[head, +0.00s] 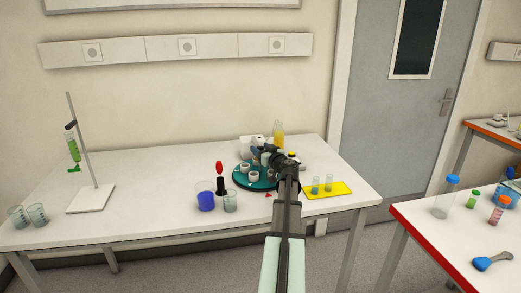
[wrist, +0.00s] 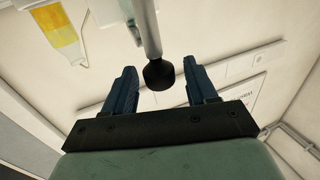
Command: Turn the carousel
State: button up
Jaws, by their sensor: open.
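The carousel is a round teal disc (head: 240,184) on the white table, with several white cups (head: 253,177) on it. My gripper (head: 263,156) is over the carousel in the head view, and my arm hides its right part. In the wrist view my gripper (wrist: 160,72) is open. A grey rod with a black rounded end (wrist: 158,74) shows between the two blue fingers, with gaps at both sides. I cannot tell whether the rod belongs to the carousel.
A blue cup (head: 205,197), a clear beaker (head: 230,201) and a red-topped black item (head: 220,178) stand left of the carousel. A yellow tray (head: 335,190) with small beakers lies to its right. A yellow-filled vessel (head: 278,133) stands behind.

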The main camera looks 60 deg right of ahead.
jog(key=shift+w+d, duration=0.2)
jog(key=shift+w, duration=0.15)
grip_shut()
dwell(0.4)
